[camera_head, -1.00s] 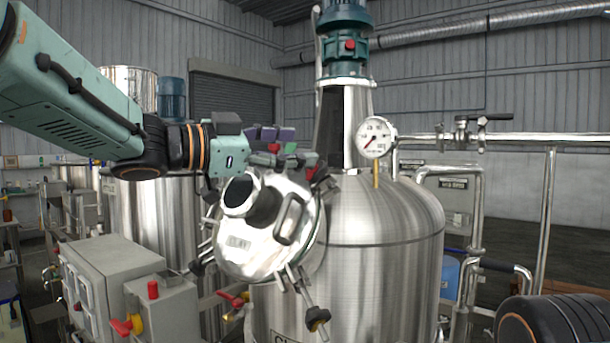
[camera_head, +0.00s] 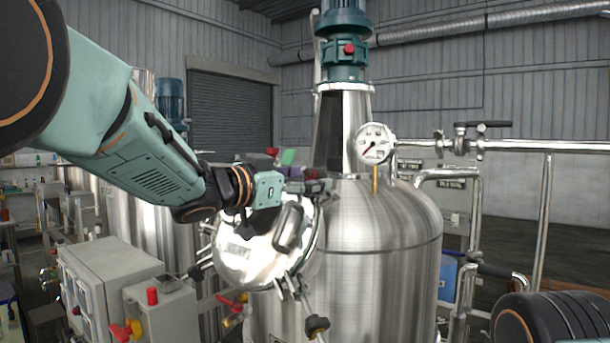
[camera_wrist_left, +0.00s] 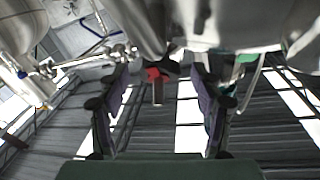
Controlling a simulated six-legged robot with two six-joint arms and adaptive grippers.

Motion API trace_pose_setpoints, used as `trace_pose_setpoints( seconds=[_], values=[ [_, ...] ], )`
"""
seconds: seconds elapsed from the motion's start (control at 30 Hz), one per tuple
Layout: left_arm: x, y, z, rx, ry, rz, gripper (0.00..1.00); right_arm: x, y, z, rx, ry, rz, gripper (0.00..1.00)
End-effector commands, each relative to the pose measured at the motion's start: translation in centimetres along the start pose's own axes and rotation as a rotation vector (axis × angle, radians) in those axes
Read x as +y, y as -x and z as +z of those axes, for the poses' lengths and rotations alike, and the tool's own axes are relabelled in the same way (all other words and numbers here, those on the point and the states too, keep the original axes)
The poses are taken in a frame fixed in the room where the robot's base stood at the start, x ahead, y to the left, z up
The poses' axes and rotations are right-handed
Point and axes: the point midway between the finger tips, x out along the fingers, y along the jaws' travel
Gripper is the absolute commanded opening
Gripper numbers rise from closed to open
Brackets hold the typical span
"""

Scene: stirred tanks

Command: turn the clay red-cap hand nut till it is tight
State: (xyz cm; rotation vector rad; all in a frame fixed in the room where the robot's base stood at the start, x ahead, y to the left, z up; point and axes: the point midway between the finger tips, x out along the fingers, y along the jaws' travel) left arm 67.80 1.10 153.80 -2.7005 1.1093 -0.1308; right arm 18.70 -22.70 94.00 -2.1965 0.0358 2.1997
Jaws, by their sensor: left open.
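In the left wrist view a hand nut with a red cap (camera_wrist_left: 157,74) shows between the two open fingers of my left gripper (camera_wrist_left: 160,90), near their tips. I cannot tell whether either finger touches it. Another red cap (camera_head: 272,152) stands above the gripper there, beside a green cap (camera_head: 288,157). My right gripper is not in view.
The large steel tank (camera_head: 385,240) stands right behind the lid, with a pressure gauge (camera_head: 374,143) on a stem close by. A grey control box (camera_head: 165,310) with a red button stands lower left. Pipes run on the right.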

Motion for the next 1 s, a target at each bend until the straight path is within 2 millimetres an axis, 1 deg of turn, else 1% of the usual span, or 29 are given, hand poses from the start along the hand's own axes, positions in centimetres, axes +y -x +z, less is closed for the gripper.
trace_pose_setpoints(
  seconds=[0.27,0.9,1.0],
  values=[
    [0.03,-0.11,0.05,0.000,0.000,0.000,0.66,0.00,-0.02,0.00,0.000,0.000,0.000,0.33],
    [0.00,-0.08,0.02,0.001,0.000,0.000,0.12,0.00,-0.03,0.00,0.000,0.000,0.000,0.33],
    [-0.01,-0.08,0.01,0.001,-0.002,0.001,0.12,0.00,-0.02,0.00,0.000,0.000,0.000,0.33]
  ],
)
